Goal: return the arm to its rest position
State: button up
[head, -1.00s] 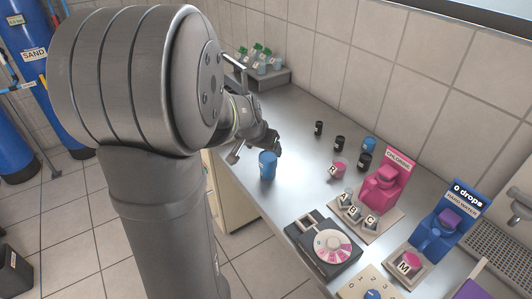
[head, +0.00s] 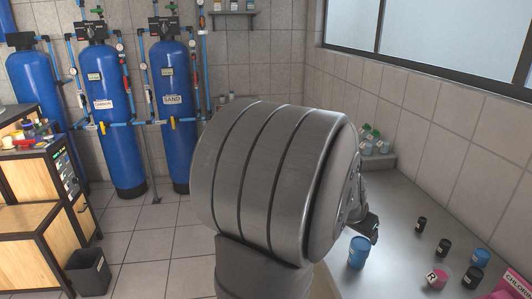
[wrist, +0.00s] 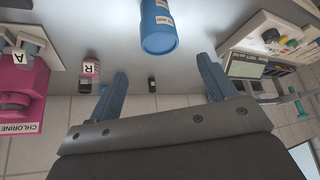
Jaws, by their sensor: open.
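My gripper (wrist: 162,65) is open and empty in the wrist view, its two blue-grey fingers well apart. In the head view its end is partly hidden behind my large grey arm joint, close to the blue cup (head: 358,252) on the bench. In the wrist view the blue cup (wrist: 158,28) lies beyond the fingertips, apart from them. A small dark item (wrist: 152,84) shows between the fingers. The pink R cup (wrist: 90,70) is to the left of the left finger.
The metal bench (head: 400,215) runs along the tiled wall. Small black bottles (head: 421,224), a pink R cup (head: 438,276) and a blue cup (head: 481,257) stand on it. Blue tanks (head: 112,120), a wooden cabinet (head: 30,185) and a bin (head: 88,271) are left; floor between is clear.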

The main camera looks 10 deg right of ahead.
aim_at(361, 243)
jog(key=x, duration=1)
jog(key=shift+f, duration=0.1)
jog(key=shift+d, duration=0.1)
jog(key=shift+r, duration=0.95)
